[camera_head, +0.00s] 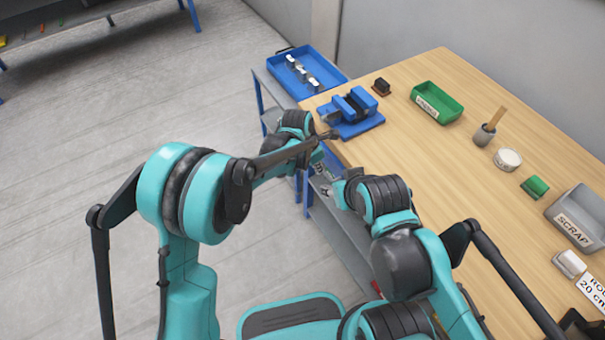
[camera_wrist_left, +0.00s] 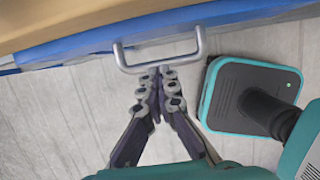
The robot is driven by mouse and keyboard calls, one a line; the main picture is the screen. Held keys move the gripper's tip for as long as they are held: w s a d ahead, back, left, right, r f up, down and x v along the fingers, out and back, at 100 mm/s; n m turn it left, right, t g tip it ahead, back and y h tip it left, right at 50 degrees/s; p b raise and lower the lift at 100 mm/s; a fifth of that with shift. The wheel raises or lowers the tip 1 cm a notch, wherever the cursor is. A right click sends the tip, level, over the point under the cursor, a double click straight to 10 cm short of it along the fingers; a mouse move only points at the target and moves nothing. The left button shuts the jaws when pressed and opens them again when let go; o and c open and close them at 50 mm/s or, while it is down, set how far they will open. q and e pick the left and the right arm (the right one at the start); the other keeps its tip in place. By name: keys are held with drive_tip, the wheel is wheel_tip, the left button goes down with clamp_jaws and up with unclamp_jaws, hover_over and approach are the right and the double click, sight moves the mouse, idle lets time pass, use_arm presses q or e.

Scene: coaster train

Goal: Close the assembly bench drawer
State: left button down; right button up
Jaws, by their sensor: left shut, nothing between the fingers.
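In the left wrist view the blue drawer front (camera_wrist_left: 90,42) runs just below the wooden bench edge. Its silver bar handle (camera_wrist_left: 200,45) stands out from the front. My left gripper (camera_wrist_left: 160,73) is shut and empty, its fingertips at the handle's bar; I cannot tell whether they touch. In the head view my left gripper (camera_head: 319,166) is at the bench's left edge, partly hidden by my arm. The drawer is mostly hidden there, so how far it stands out is unclear.
The wooden bench top (camera_head: 455,210) carries a blue vise (camera_head: 350,113), a green bin (camera_head: 437,101), a cup with a wooden handle (camera_head: 484,134) and a grey scrap bin (camera_head: 578,217). A blue tray (camera_head: 306,72) stands beyond the bench's far left corner.

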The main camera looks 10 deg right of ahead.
sight(326, 163)
use_arm(q)
drive_tip(key=shift+w+d, duration=0.25)
drive_tip(key=shift+d, duration=0.5)
drive_tip(key=shift+w+d, duration=0.2)
drive_tip(key=shift+d, duration=0.55)
